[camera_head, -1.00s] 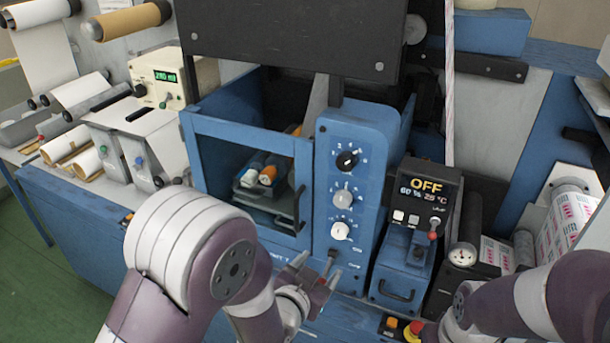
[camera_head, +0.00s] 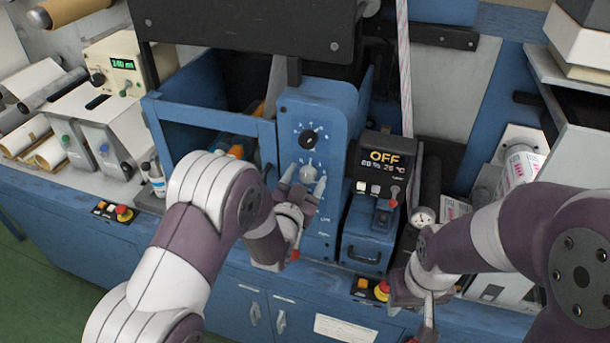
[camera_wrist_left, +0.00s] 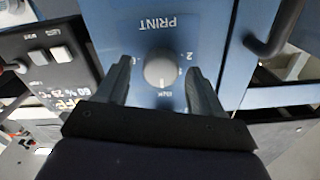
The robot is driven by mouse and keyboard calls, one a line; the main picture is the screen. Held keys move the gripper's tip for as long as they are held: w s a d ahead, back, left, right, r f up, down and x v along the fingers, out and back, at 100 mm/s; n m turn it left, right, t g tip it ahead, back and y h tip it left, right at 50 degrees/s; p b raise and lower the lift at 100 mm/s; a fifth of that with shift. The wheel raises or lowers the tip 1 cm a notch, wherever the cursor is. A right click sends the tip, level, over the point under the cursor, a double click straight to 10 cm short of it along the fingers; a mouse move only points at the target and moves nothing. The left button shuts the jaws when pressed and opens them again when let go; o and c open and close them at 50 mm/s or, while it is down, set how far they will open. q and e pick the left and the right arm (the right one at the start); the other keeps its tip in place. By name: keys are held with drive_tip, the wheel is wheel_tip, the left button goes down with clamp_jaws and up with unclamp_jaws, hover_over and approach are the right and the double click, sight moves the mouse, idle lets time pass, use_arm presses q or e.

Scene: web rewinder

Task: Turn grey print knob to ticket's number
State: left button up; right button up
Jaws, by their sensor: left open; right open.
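The grey print knob (camera_head: 308,174) is the middle knob on the blue control panel (camera_head: 318,113). In the left wrist view, the grey knob (camera_wrist_left: 160,71) sits under the word PRINT, with small marks around it that are only partly readable. My left gripper (camera_head: 308,183) is open, with a finger on either side of the knob; the fingers (camera_wrist_left: 157,75) stand apart from its rim in the wrist view. My right gripper (camera_head: 428,322) is low at the bottom edge, partly cut off. I cannot make out a ticket.
A black knob (camera_head: 308,139) is above the grey one; the white knob below is hidden by my gripper. A blue-framed cabinet (camera_head: 210,109) is to the left.

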use_arm(q)
drive_tip(key=shift+w+f, duration=0.1)
drive_tip(key=c, duration=1.1)
drive_tip(key=shift+o, duration=0.2)
drive_tip(key=shift+f+n+b, duration=0.15)
drive_tip(key=shift+n+b, duration=0.25)
drive_tip(key=shift+b, duration=0.35)
drive_tip(key=n+b, duration=1.2)
drive_tip(key=b, duration=0.4)
drive_tip(key=shift+a+f+n+b, duration=0.1)
drive_tip(key=shift+a+n+b, duration=0.05)
drive_tip(key=shift+n+b, duration=1.55)
drive_tip(key=shift+b, duration=0.05)
drive_tip(key=shift+r, duration=0.2)
